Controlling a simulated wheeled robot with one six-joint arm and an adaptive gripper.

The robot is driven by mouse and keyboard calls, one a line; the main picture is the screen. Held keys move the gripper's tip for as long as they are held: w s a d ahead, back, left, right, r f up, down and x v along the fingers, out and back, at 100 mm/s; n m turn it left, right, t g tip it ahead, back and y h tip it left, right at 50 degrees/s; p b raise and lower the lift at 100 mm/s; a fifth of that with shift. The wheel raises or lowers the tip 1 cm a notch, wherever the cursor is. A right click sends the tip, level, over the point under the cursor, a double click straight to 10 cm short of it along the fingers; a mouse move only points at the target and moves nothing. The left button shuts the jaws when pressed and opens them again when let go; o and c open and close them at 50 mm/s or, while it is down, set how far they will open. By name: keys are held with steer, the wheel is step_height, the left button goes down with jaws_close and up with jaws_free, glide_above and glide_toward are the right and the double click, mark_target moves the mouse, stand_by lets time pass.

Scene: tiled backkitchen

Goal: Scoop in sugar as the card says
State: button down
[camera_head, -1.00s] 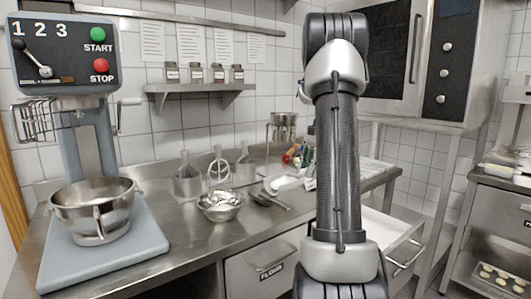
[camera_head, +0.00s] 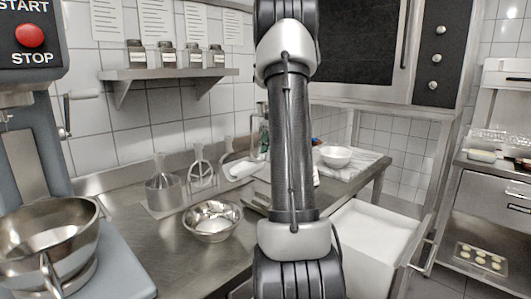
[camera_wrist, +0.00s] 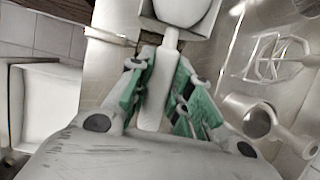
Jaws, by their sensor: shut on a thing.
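My gripper (camera_wrist: 155,85), with green finger pads, is shut on the pale handle of a scoop (camera_wrist: 153,105) in the wrist view. The scoop's head is at the top edge of that view; I cannot tell what is in it. Paper cards (camera_head: 153,22) hang on the wall, unreadable here.
The mixer bowl (camera_head: 40,240) stands on the mixer at left. Whisk and other tools (camera_head: 201,168) stand at the back of the counter. Small jars (camera_head: 166,55) line a wall shelf (camera_head: 150,73). A white bowl (camera_head: 335,156) sits on the far right counter.

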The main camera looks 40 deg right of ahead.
steer(key=shift+s+a+f+h, duration=0.15)
steer(key=shift+a+h, duration=0.35)
steer(key=shift+a, duration=0.65)
steer(key=shift+w+a+f+h, duration=0.15)
steer(key=shift+a+h, duration=0.35)
steer(key=shift+a, duration=0.6)
steer(key=shift+s+a, duration=0.1)
steer(key=shift+a, duration=0.15)
steer(key=shift+s+a+r+h, duration=0.1)
steer(key=shift+a+r+h, duration=0.65)
steer(key=shift+a, duration=0.25)
steer(key=shift+w+a+r+h, duration=0.1)
steer(key=shift+a+r+h, duration=0.45)
steer(key=shift+a+h, duration=0.4)
steer(key=shift+s+a+r+h, duration=0.1)
steer(key=shift+a+r+h, duration=0.6)
steer(key=shift+a, duration=0.35)
steer(key=a+r+h, duration=0.3)
steer(key=a+h, duration=0.3)
steer(key=a, duration=0.2)
steer(key=shift+s+a+r+t, duration=0.15)
steer(key=shift+a+t, duration=0.15)
steer(key=shift+a, duration=0.1)
